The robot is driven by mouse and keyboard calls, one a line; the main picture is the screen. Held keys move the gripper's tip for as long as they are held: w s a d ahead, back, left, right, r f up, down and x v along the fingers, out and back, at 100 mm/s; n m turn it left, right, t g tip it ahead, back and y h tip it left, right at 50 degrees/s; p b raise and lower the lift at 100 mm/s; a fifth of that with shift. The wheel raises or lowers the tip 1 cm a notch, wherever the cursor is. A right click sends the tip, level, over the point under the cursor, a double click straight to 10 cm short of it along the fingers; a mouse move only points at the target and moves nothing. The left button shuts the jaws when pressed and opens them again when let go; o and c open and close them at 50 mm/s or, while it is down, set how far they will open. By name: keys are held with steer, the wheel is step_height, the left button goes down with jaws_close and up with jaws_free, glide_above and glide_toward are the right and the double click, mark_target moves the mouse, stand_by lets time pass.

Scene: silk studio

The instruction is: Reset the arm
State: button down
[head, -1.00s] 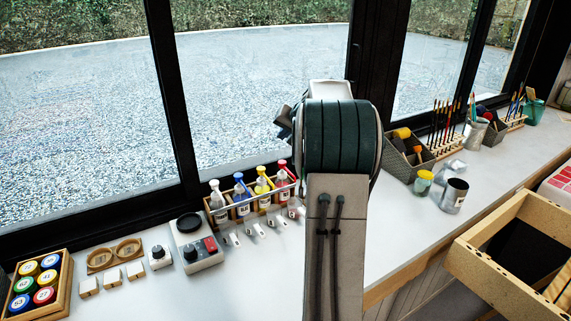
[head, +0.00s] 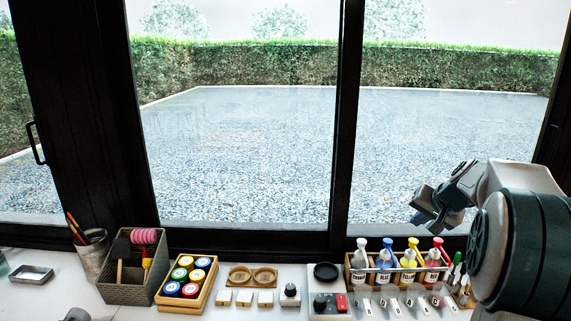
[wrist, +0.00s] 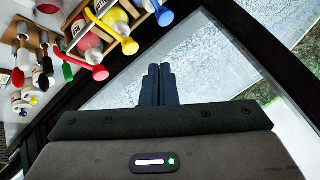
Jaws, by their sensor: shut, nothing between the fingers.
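My gripper (wrist: 158,85) shows in the wrist view with its two dark fingers together and nothing between them. In the head view my gripper (head: 428,208) is at the right, raised in front of the window, above the bench and the row of bottles. My arm is folded at the right edge of the head view and hides part of the bench there. The gripper touches nothing that I can see.
A wooden rack (head: 350,277) of pump bottles stands below my gripper. A grey scale-like device (head: 328,302), a wooden box (head: 206,294) of coloured jars and a dark basket (head: 125,290) stand left along the bench. The window frame (head: 348,120) rises behind.

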steer(key=s+a+f+n+g, duration=0.2)
steer(key=s+a+n, duration=0.1)
steer(key=s+a, duration=0.7)
steer(key=s+a+f+n+g, duration=0.2)
steer(key=s+a, duration=0.7)
steer(key=s, duration=0.2)
steer(key=s+a+f+n+h, duration=0.1)
steer(key=s+f, duration=0.3)
steer(key=s, duration=0.5)
steer(key=shift+s+a+n+g, duration=0.15)
steer(key=shift+a+n+g, duration=0.2)
steer(key=shift+n+g, duration=0.05)
